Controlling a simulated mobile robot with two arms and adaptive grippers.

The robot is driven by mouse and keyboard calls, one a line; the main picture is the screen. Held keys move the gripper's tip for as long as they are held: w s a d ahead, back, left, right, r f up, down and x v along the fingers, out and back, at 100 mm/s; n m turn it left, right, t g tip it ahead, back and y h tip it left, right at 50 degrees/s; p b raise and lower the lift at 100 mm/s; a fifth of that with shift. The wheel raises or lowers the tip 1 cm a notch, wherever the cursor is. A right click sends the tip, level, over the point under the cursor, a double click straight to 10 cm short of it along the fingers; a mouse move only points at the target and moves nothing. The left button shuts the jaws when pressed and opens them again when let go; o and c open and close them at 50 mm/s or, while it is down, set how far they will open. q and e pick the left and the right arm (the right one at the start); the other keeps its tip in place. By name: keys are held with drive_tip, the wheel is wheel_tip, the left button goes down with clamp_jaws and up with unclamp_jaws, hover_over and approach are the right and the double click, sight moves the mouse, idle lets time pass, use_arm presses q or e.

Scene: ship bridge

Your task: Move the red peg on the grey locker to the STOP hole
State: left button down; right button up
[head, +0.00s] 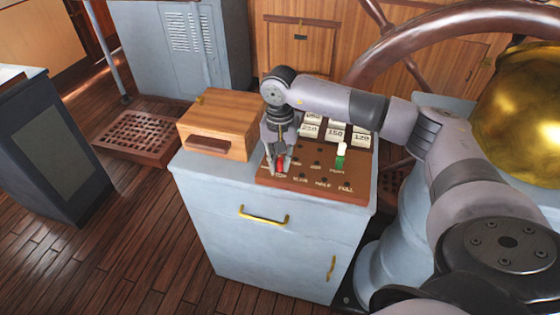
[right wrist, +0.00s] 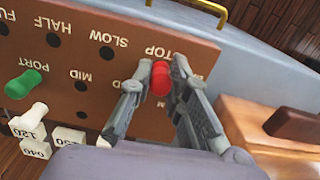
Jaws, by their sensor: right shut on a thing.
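The red peg (head: 281,161) is held between the fingers of my right gripper (head: 275,158), above the left part of the brown peg board (head: 318,188) on the grey locker (head: 262,232). In the right wrist view, the red peg (right wrist: 160,78) sits between the two fingers, which close on it from both sides. It is beside the STOP label (right wrist: 165,53). The peg and fingers hide the hole by that label, so I cannot tell whether the peg is seated. The SLOW hole (right wrist: 106,53) is empty. My left gripper is not in view.
A green peg (head: 340,162) and a white peg (head: 342,148) stand on the board's right side. Numbered white blocks (head: 335,133) are at its back. A wooden box (head: 220,115) stands left of the board. A ship's wheel (head: 400,35) and brass dome (head: 520,100) are behind and right.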

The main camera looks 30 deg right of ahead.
drive_tip(key=o, duration=0.8)
drive_tip(key=shift+o, duration=0.2)
drive_tip(key=shift+r, duration=0.1)
drive_tip(key=shift+r+p, duration=1.95)
drive_tip(key=shift+r, duration=1.5)
